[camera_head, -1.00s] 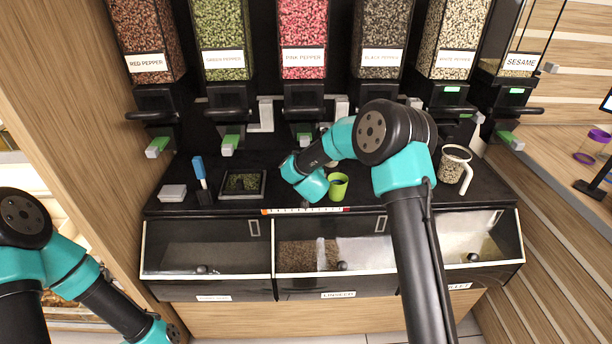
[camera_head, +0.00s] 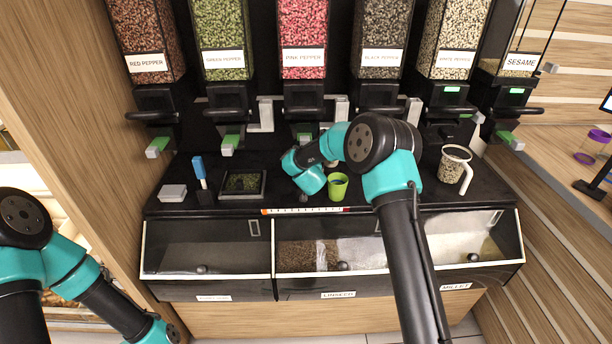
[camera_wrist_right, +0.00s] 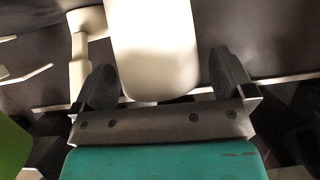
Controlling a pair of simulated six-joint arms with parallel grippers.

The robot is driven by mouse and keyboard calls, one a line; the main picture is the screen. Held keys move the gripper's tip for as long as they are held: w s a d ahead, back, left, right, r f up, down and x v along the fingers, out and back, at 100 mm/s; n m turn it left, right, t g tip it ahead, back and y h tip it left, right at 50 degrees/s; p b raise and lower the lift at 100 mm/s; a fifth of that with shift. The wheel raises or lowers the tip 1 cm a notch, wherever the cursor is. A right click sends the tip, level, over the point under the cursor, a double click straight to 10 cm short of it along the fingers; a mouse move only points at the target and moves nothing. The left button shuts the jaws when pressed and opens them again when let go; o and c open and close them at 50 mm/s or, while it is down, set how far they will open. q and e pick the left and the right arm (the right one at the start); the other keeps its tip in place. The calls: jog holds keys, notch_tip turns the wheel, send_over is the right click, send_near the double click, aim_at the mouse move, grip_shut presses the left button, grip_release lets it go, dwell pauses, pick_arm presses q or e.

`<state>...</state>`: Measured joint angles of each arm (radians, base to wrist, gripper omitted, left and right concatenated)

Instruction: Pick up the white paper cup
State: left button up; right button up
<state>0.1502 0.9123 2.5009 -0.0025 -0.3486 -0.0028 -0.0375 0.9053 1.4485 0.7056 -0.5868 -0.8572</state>
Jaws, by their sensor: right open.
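The white paper cup (camera_wrist_right: 152,50) shows in the right wrist view as a smooth pale cylinder, between the two dark fingers of my right gripper (camera_wrist_right: 165,80). The fingers are apart, with a gap visible on each side of the cup. In the head view my right wrist hides the right gripper and most or all of the cup. My left arm is at the lower left of the head view, with its gripper outside the picture.
A green cup (camera_head: 338,187) stands close beside my right wrist. A clear jug with a white handle (camera_head: 453,165) is to the right. A black tray (camera_head: 243,196) and blue-handled brush (camera_head: 199,168) are left. Dispensers line the back; lidded bins form the front edge.

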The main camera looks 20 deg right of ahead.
jog(key=shift+c, duration=0.2)
jog(key=c, duration=0.9)
jog(key=shift+r, duration=0.25)
